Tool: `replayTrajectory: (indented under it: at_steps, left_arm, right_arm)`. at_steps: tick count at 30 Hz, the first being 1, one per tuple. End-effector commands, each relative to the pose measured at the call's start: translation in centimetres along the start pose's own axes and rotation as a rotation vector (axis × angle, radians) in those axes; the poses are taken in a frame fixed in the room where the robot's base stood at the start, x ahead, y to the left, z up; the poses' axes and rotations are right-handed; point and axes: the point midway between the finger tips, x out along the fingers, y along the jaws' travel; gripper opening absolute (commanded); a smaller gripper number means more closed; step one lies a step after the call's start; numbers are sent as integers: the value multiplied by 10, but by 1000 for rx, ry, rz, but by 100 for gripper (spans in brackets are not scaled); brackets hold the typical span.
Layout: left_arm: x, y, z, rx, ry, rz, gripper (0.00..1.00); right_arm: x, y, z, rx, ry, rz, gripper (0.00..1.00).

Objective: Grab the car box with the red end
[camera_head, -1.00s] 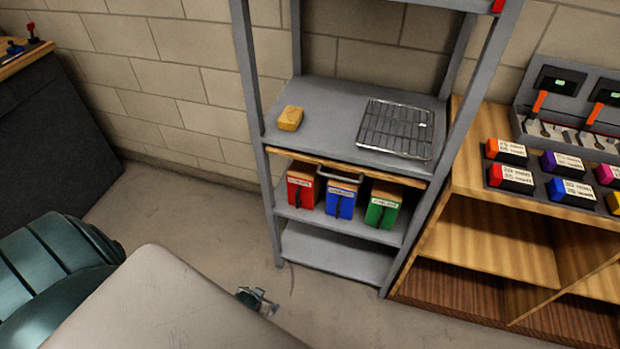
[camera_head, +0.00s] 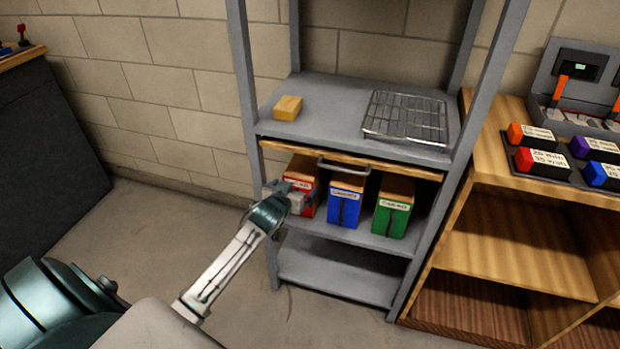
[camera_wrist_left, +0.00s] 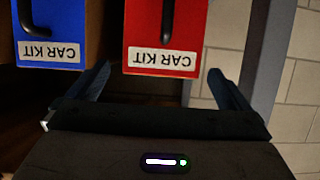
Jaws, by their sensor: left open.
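The car box with the red end (camera_head: 305,173) stands on the middle shelf of the grey rack, leftmost in a row of three. My left gripper (camera_head: 283,191) is in front of it and hides part of its red face. In the left wrist view the red end (camera_wrist_left: 166,45), labelled CAR KIT with a black handle, shows upside down, in line with the gap between the jaws. My left gripper (camera_wrist_left: 158,85) is open with a finger toward each side of the box. My right gripper is not in view.
A blue-ended box (camera_head: 344,208) stands right beside it, also in the left wrist view (camera_wrist_left: 50,30), then a green-ended box (camera_head: 393,217). A rack post (camera_head: 270,240) rises close on the left. A drawer with a handle (camera_head: 344,169) is above. The lowest shelf (camera_head: 340,277) is empty.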

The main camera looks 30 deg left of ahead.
Motion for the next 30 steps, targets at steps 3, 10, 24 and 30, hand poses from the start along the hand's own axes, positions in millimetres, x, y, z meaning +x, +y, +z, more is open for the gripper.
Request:
replayTrajectory:
  at_steps: [3,10,24,30]
  left_arm:
    - [22,0,0,-2,-1,-1,100]
    - [42,0,-1,-1,-1,0,100]
    - [93,-3,-6,1,-2,0,100]
    - [93,-3,-6,1,-2,0,100]
  right_arm:
    - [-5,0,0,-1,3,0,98]
    - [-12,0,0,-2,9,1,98]
    - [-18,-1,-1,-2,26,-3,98]
    - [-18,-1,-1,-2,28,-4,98]
